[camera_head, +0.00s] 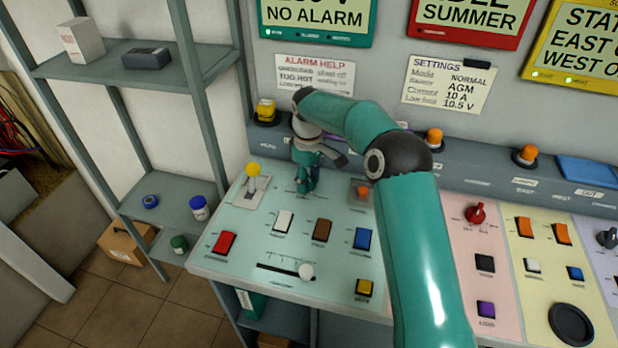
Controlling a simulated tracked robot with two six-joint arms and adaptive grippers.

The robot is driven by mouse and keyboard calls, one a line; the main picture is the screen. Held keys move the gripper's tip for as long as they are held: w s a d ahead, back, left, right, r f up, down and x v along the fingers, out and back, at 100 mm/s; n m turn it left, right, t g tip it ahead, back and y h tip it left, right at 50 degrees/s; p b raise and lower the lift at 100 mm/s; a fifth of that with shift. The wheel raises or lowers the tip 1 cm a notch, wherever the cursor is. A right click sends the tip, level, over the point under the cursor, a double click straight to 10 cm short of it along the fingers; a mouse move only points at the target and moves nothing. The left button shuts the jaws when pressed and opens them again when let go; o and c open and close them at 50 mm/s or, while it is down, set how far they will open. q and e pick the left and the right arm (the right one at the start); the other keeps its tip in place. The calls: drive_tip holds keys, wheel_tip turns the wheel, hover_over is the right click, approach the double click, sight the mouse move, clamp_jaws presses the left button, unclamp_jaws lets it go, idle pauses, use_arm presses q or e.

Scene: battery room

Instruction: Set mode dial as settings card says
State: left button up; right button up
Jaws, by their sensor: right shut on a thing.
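The settings card (450,84) is on the back wall and reads Mode NORMAL, AGM, 10 A and 10.5 V, with some labels blurred. My right gripper (306,186) points down at the upper middle of the pale green panel (215,262). Its fingers are shut on a small control there, apparently the mode dial, which they hide. I cannot read the dial's setting or its labels. My left gripper is not in view.
A yellow-topped lever (253,177) stands left of the gripper, and an orange-capped control (362,191) to its right. White (283,221), brown (322,230) and blue (362,239) switches sit just in front. My right arm covers the panel's right side.

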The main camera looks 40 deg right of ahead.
sight(308, 177)
drive_tip(key=m, duration=0.7)
drive_tip(key=shift+p, duration=0.3)
idle(0.4)
drive_tip(key=o, duration=1.1)
drive_tip(key=shift+a, duration=0.1)
drive_tip(key=shift+o, duration=0.2)
drive_tip(key=shift+r, duration=0.1)
wheel_tip(308, 177, up, 12)
